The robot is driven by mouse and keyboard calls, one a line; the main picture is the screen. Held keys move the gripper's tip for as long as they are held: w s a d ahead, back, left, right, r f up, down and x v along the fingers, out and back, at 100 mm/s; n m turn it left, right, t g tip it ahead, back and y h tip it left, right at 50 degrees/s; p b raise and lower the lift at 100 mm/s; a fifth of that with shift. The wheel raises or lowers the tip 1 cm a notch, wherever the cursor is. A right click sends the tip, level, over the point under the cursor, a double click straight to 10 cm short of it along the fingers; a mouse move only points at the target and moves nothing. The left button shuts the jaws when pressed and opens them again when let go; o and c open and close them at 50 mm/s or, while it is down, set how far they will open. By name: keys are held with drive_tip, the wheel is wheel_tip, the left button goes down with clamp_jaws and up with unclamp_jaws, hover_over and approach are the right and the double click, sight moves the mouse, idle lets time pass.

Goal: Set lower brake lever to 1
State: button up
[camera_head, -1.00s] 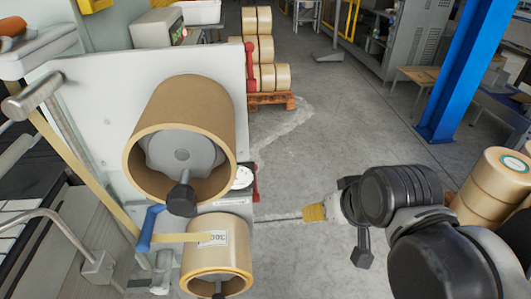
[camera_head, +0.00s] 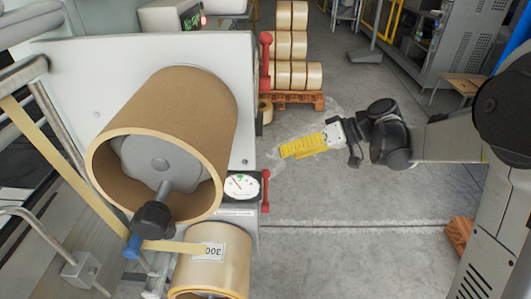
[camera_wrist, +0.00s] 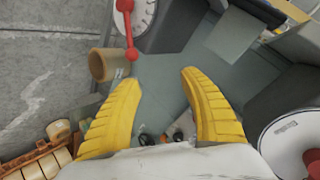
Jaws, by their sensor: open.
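The lower brake lever (camera_head: 265,190) is a small red lever on the right side of the machine, beside a round white gauge (camera_head: 241,186). It stands roughly upright in the head view. A second, taller red lever (camera_head: 265,60) is higher on the panel's right edge. My gripper (camera_head: 284,151) has yellow fingers pointing left toward the machine, to the right of the gauge and apart from both levers. In the wrist view its fingers (camera_wrist: 160,80) are spread and empty. A red lever (camera_wrist: 130,32) beside a white dial (camera_wrist: 145,15) shows beyond the fingertips; which lever it is, I cannot tell.
A large brown tape roll (camera_head: 165,130) sits on the machine's panel (camera_head: 245,100), with a smaller roll (camera_head: 225,260) below. A pallet (camera_head: 290,100) stacked with tape rolls stands behind. The floor (camera_head: 350,205) between my arm and the machine is clear.

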drive_tip(key=w+d+f+n+g+y+b, duration=0.1)
drive_tip(key=w+f+n+y, duration=0.35)
drive_tip(key=f, duration=0.25)
drive_tip(key=n+g+y, duration=0.2)
drive_tip(key=n+y, duration=0.1)
approach(266, 172)
drive_tip(key=a+b, duration=0.1)
drive_tip(key=a, duration=0.2)
drive_tip(key=a+f+b, duration=0.1)
drive_tip(key=a, duration=0.2)
drive_tip(key=a+b, duration=0.2)
drive_tip(key=a, duration=0.2)
drive_tip(key=shift+w+f, duration=0.15)
drive_tip(key=shift+w, duration=0.1)
clamp_jaws()
